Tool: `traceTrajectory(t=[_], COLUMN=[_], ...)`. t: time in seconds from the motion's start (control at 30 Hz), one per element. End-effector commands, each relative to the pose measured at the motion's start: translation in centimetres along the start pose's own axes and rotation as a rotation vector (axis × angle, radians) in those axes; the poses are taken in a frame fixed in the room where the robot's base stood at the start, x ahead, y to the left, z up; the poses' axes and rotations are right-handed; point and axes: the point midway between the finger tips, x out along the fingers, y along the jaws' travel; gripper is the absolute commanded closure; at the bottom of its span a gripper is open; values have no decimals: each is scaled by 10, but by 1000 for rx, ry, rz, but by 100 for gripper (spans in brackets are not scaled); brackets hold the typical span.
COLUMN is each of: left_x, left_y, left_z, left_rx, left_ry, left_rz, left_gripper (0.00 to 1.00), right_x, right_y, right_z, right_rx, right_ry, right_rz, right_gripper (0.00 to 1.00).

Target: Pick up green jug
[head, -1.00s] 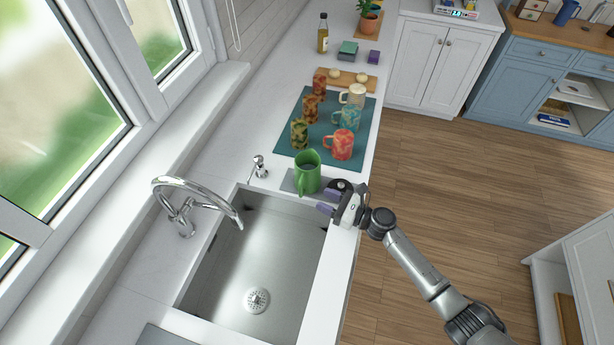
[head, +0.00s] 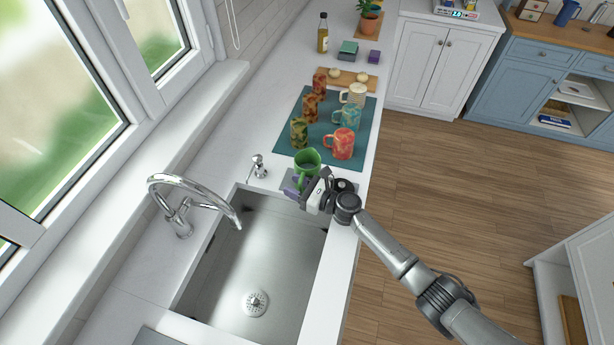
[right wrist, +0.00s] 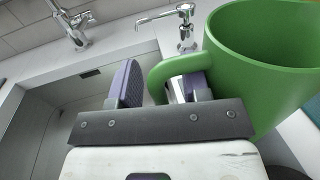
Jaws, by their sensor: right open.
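The green jug (head: 307,160) stands upright on a grey mat (head: 347,184) at the far end of the sink. In the right wrist view the jug (right wrist: 262,70) fills the right side, its handle pointing left. My right gripper (head: 300,188) is at the jug's handle on the sink side, hiding the jug's lower part in the head view. In the right wrist view my right gripper (right wrist: 157,84) is open, with the handle between its purple-padded fingers; one finger shows inside the handle loop. My left gripper is not in view.
The steel sink (head: 258,262) with its faucet (head: 190,200) lies in front of the jug. A soap dispenser (head: 258,166) stands to the jug's left. Behind it, several patterned mugs, including a red one (head: 341,145), stand on a teal mat (head: 318,137).

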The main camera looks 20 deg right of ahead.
Motion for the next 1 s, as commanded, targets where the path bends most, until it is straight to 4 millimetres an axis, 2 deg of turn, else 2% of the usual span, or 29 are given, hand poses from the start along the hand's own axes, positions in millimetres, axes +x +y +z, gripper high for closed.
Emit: traceTrajectory(t=[0.27,0.7,1.0], left_x=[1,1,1], left_y=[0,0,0], left_z=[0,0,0], left_rx=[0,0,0], left_ry=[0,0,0], left_rz=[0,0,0], left_gripper=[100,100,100], right_x=[2,2,2], right_y=[0,0,0], right_z=[0,0,0], right_rx=[0,0,0], right_ry=[1,1,1], right_rz=[0,0,0], right_gripper=[57,98,100])
